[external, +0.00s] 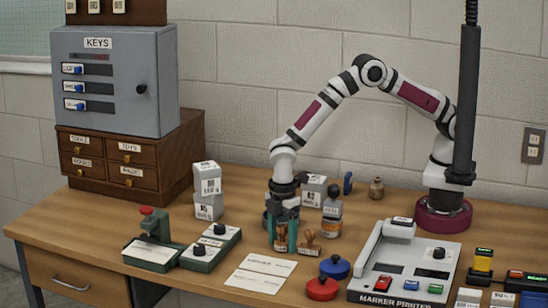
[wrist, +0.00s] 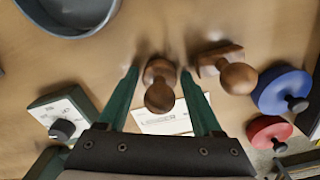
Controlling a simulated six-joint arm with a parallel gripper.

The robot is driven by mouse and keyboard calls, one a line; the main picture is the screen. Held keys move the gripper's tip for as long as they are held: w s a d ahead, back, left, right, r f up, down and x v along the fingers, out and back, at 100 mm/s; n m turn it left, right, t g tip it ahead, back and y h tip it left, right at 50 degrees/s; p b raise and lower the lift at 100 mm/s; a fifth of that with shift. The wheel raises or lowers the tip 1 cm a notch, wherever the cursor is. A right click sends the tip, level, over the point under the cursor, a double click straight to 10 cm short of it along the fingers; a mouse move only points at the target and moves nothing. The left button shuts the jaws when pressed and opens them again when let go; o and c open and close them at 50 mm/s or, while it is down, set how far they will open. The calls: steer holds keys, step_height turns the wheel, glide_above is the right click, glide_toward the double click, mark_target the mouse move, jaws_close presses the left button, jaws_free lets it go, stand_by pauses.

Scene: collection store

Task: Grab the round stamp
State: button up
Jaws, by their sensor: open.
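My gripper (external: 282,244) is low over the desk with its green fingers pointing down and apart. In the wrist view my gripper (wrist: 160,74) has a wooden stamp (wrist: 160,88) with a rounded knob handle and a seemingly round base between its fingers. Gaps show on both sides of it. The same stamp (external: 281,238) shows between the fingers in the external view, partly hidden by them. A second wooden stamp (wrist: 232,72) with a longer, block-like base stands just right of the right finger; it also shows in the external view (external: 306,243).
Blue (external: 335,266) and red (external: 322,288) round pads with dark knobs lie to the right. A grey round dish (wrist: 72,14) is behind the gripper. White cards (external: 259,272) lie in front. A bottle (external: 332,212) and marker printer (external: 404,270) stand to the right.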

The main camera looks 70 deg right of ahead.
jaws_close()
steer(key=shift+r, duration=0.1)
